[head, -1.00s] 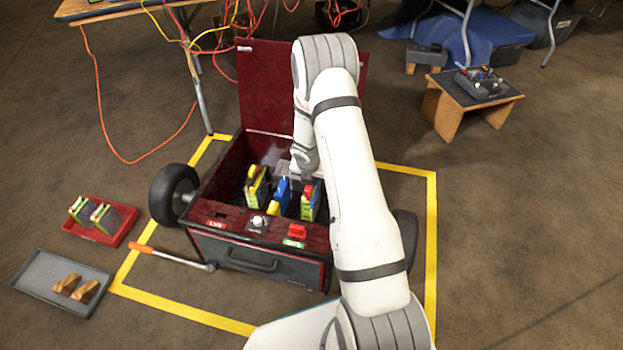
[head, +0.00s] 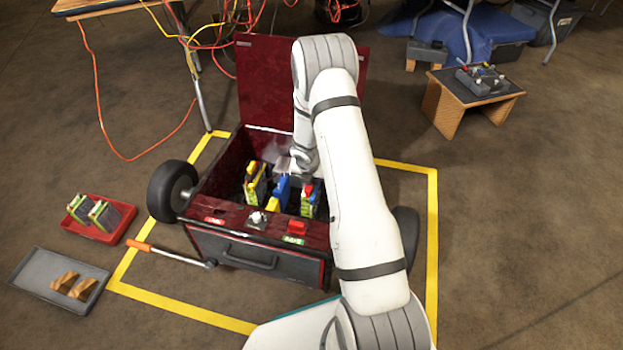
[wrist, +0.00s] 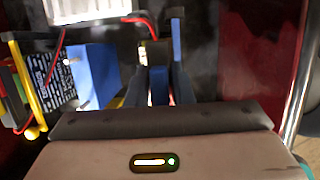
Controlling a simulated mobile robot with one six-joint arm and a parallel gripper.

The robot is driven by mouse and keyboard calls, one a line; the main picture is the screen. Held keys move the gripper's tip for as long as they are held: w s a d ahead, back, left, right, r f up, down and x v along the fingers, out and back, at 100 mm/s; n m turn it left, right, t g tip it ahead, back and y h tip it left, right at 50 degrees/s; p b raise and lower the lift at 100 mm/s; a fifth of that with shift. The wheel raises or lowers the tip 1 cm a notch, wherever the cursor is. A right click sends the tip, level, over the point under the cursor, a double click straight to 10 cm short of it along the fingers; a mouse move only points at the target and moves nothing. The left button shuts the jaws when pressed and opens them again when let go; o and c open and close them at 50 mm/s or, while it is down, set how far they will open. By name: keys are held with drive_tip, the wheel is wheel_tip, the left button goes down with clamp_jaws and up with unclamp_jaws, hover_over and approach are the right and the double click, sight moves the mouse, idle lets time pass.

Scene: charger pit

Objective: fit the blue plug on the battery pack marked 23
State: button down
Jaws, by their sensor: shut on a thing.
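The red wheeled box (head: 222,165) stands open with several battery packs inside. A left pack with yellow (head: 256,183), a middle pack with blue and yellow (head: 281,188), and a right pack with red and yellow (head: 309,200) stand in a row. My gripper (head: 287,165) is low in the box behind the middle pack. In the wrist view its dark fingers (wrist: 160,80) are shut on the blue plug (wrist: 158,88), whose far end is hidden. A blue-faced pack (wrist: 93,75) stands just left of the fingers. No number 23 is readable.
The box's raised lid (head: 265,80) stands behind. Its front ledge carries a white knob (head: 257,219) and a red switch (head: 297,226). A red tray (head: 112,230), a grey tray (head: 35,280) and an orange-handled bar (head: 170,254) lie to the left. A small stand (head: 450,105) is at right.

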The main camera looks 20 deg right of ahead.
drive_tip(key=shift+f, duration=0.2)
drive_tip(key=c, duration=1.2)
unclamp_jaws()
drive_tip(key=shift+r, duration=0.15)
drive_tip(key=p+v, duration=0.4)
drive_tip(key=v, duration=0.3)
drive_tip(key=shift+s+r, duration=0.1)
drive_tip(key=shift+r, duration=0.2)
